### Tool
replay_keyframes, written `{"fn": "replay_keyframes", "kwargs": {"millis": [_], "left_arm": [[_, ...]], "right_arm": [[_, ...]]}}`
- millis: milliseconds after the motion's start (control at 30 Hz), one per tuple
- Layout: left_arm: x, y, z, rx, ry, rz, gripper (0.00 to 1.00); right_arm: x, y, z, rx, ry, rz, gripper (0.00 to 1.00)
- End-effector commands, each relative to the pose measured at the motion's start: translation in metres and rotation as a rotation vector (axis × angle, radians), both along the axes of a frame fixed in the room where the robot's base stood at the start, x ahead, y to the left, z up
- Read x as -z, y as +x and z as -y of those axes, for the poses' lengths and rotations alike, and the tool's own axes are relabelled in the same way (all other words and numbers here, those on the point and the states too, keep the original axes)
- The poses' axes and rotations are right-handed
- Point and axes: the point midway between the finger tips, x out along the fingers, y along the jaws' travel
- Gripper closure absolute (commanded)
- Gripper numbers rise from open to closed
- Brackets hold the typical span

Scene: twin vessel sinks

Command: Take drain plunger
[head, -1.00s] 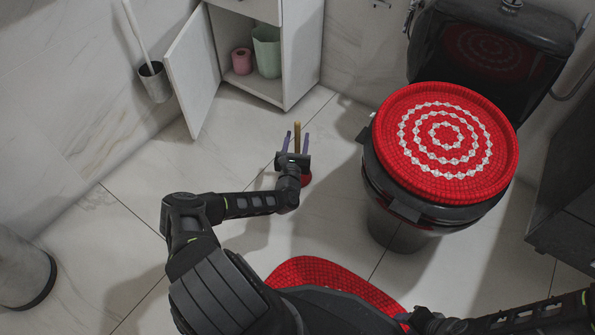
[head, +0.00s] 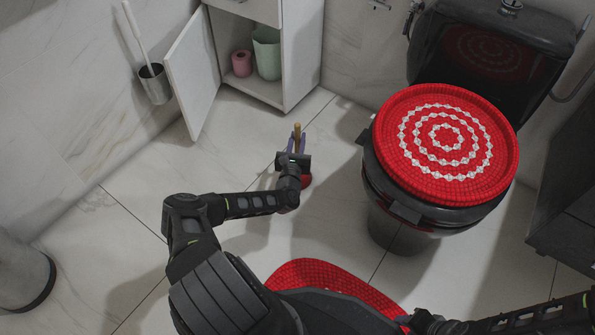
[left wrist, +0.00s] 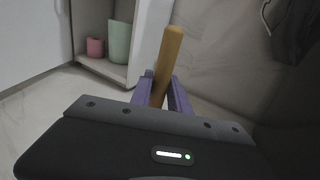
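The drain plunger stands on the tiled floor, with a wooden handle (head: 297,130) and a red cup (head: 307,181) mostly hidden behind my gripper. My left gripper (head: 298,143) is at the handle, its purple fingers drawn in against it. In the left wrist view the handle (left wrist: 168,62) rises between the two fingers (left wrist: 160,92), which press on it from both sides. The cup is out of sight in that view. My right arm shows at the bottom right of the head view, but its gripper cannot be made out.
A toilet with a red patterned lid cover (head: 446,140) stands to the right. An open white cabinet (head: 300,60) holds a pink roll (head: 242,62) and a green bin (head: 267,52). A toilet brush holder (head: 154,83) is on the left wall. A red mat (head: 320,275) lies in front.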

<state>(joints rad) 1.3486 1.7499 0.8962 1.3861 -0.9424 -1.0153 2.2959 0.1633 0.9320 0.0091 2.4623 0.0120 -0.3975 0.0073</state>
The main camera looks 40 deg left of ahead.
Motion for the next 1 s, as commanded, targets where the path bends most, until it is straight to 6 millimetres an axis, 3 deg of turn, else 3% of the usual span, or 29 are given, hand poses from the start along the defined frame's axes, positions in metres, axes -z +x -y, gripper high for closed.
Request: {"fn": "replay_keyframes", "kwargs": {"millis": [233, 1000], "left_arm": [[0.0, 0.0, 0.0001, 0.0, 0.0, 0.0, 1.0], [0.0, 0.0001, 0.0002, 0.0, 0.0, 0.0, 1.0]], "right_arm": [[0.0, -0.0001, 0.0, 0.0, 0.0, 0.0, 0.64], [0.0, 0.0, 0.0, 0.0, 0.0, 0.0, 0.64]]}}
